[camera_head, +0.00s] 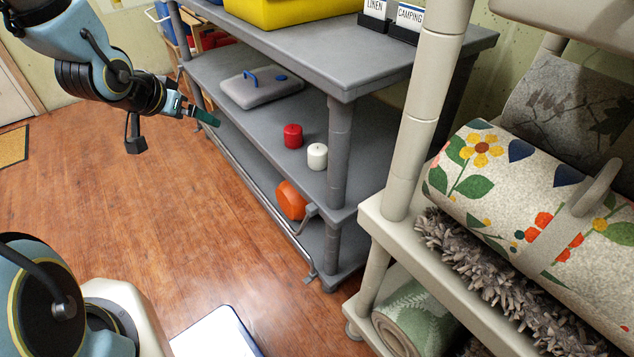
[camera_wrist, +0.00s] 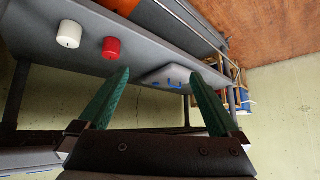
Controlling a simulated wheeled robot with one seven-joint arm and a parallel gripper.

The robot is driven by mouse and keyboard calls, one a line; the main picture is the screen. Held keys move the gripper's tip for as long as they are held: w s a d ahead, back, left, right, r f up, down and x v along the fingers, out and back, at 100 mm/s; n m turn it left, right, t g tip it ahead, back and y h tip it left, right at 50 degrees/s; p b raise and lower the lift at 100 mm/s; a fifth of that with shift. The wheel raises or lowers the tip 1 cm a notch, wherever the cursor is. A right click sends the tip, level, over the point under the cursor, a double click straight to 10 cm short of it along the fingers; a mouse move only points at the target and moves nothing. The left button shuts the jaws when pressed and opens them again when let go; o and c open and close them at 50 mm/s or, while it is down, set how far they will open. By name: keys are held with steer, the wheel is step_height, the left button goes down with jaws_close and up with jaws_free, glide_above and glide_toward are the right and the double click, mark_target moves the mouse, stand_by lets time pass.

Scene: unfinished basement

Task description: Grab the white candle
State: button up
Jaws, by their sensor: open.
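The white candle (camera_head: 317,156) stands upright on the middle shelf of the grey shelf unit, near its front right post. A red candle (camera_head: 293,136) stands just behind and to the left of it. My gripper (camera_head: 207,117) is open and empty, in front of the shelf unit's left part, well apart from both candles. In the wrist view the white candle (camera_wrist: 69,34) is at the upper left, with the red candle (camera_wrist: 112,48) to its right. The green fingers of my gripper (camera_wrist: 160,95) are spread wide with nothing between them.
The grey shelf (camera_head: 245,140) also holds a grey case with a blue handle (camera_head: 262,88). Its post (camera_head: 339,150) stands close to the white candle. An orange object (camera_head: 291,200) lies below. A beige rack (camera_head: 400,215) with rolled rugs stands right. The wooden floor (camera_head: 130,200) is largely clear.

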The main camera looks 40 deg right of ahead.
steer(key=s+d+f+m+g+h+b, duration=0.1)
steer(key=s+d+f+m+h+b, duration=0.15)
steer(key=d+f+b, duration=0.2)
steer(key=s+d+f+m+g+h+b, duration=0.1)
steer(key=s+d+f+h+b, duration=0.15)
steer(key=d+f+b, duration=0.2)
steer(key=m+g+h+b, duration=0.2)
steer(key=b, duration=0.2)
glide_toward(311, 156)
steer(key=d, duration=0.2)
steer(key=x, duration=0.1)
steer(key=b+x, duration=0.1)
steer(key=x, duration=0.3)
steer(key=shift+w+d+f+b, duration=0.15)
steer(key=shift+w+f+b, duration=0.05)
steer(key=shift+w+b, duration=0.15)
steer(key=b+x, duration=0.1)
steer(key=x, duration=0.1)
steer(key=b+x, duration=0.1)
steer(key=x, duration=0.1)
steer(key=shift+s+d+f+b, duration=0.2)
steer(key=shift+f+b, duration=0.2)
steer(key=shift+f, duration=0.15)
steer(key=shift+w+d+f, duration=0.1)
steer(key=shift+d, duration=0.3)
steer(key=c, duration=1.5)
